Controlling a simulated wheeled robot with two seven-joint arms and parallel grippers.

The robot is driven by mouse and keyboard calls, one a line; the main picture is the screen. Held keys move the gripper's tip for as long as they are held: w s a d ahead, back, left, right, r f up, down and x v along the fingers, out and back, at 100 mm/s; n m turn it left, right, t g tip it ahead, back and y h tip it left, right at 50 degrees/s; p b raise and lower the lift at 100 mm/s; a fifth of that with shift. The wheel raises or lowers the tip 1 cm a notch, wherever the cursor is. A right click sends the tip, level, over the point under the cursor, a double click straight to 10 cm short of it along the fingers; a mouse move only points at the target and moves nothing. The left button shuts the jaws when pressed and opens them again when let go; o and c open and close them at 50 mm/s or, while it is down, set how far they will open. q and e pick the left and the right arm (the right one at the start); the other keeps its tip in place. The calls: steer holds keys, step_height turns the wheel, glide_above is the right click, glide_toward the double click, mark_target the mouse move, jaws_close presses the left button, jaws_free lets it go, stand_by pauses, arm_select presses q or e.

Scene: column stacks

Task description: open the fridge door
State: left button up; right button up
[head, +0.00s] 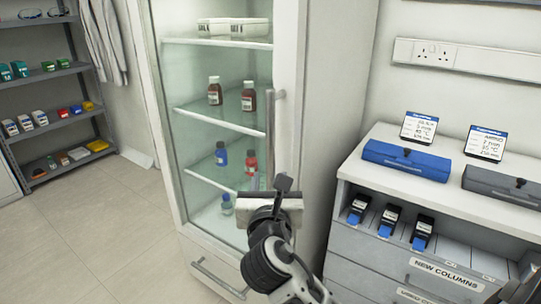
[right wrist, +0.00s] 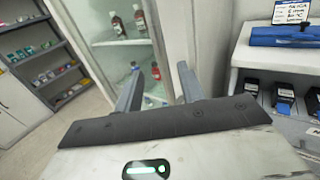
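The fridge (head: 290,60) stands in the middle of the head view, with a glass front that appears shut. Its upright bar handle (head: 270,135) is on the right side of the door. My right gripper (head: 268,186) is in front of the lower part of the handle. In the right wrist view, the two fingers of my right gripper (right wrist: 158,84) are apart, and the fridge's door edge (right wrist: 157,30) shows beyond them. I cannot tell whether the handle lies between the fingers. The handle's lower end is hidden by the gripper.
Bottles (head: 248,97) and white boxes (head: 233,27) stand on the shelves inside the fridge. A drawer cabinet (head: 365,250) with a blue case (head: 407,160) on top is close on the right. A grey shelf rack (head: 50,75) is at left. The floor (head: 110,215) before the fridge is clear.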

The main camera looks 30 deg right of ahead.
mark_target(270, 158)
steer(key=x, duration=1.1)
steer(key=shift+s, duration=0.1)
jaws_close()
